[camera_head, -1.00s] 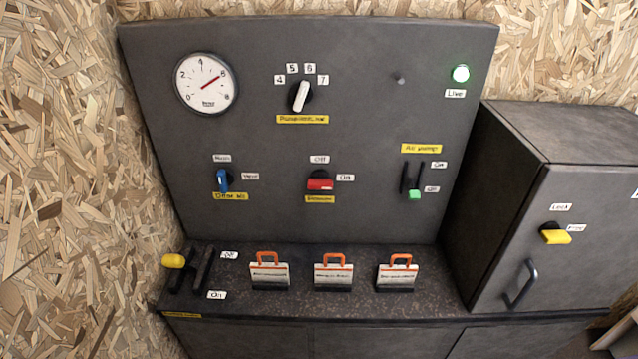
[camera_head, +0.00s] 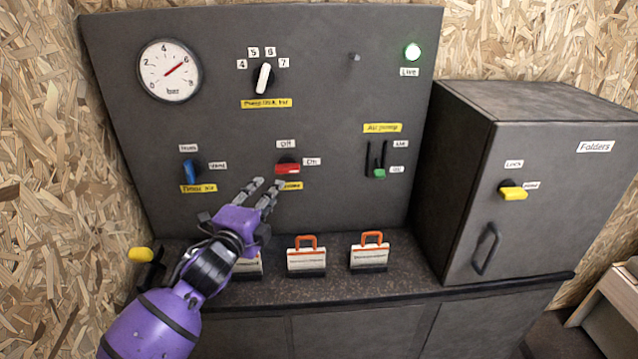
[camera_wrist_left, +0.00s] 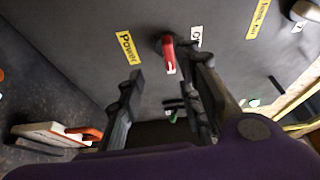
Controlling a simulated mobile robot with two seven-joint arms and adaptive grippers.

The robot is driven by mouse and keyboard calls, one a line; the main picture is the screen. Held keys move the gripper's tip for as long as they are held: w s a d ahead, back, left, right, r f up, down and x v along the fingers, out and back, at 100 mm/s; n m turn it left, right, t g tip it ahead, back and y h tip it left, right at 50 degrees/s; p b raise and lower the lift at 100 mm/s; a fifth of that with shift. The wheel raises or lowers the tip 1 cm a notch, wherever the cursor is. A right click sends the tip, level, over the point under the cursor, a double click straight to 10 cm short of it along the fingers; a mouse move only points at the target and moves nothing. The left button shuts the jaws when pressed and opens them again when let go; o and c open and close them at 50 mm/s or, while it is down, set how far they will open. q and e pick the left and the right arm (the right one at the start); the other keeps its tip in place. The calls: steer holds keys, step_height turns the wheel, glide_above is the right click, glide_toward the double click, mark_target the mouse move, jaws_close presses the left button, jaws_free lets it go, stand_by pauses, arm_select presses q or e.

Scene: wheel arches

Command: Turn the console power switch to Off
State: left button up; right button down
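The console power switch (camera_head: 288,168) is a red rotary handle on the upright dark panel. Its handle lies sideways toward the "On" label (camera_head: 311,162) at its right; the "Off" label (camera_head: 286,144) is above it. My purple left gripper (camera_head: 265,184) is open and empty, just below and left of the switch, partly covering the yellow label under it. In the left wrist view the red switch (camera_wrist_left: 169,54) shows ahead between the two spread fingers (camera_wrist_left: 168,72), apparently not touched. My right gripper is not in view.
A blue switch (camera_head: 191,171) is left of the red one, and a green-tipped slider (camera_head: 379,173) is right. Orange-handled folders (camera_head: 306,258) stand on the ledge below. A dark cabinet (camera_head: 548,190) stands at the right. The green lamp (camera_head: 412,52) is lit.

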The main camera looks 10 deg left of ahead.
mark_target(284, 172)
arm_select(q)
steer(key=shift+m, duration=0.3)
steer(key=w, duration=0.3)
steer(key=w+d+r, duration=0.1)
steer(key=w, duration=0.4)
steer(key=shift+w+d+r, duration=0.15)
steer(key=shift+w+d, duration=0.05)
steer(key=shift+w, duration=0.1)
steer(key=shift+c, duration=0.5)
jaws_close()
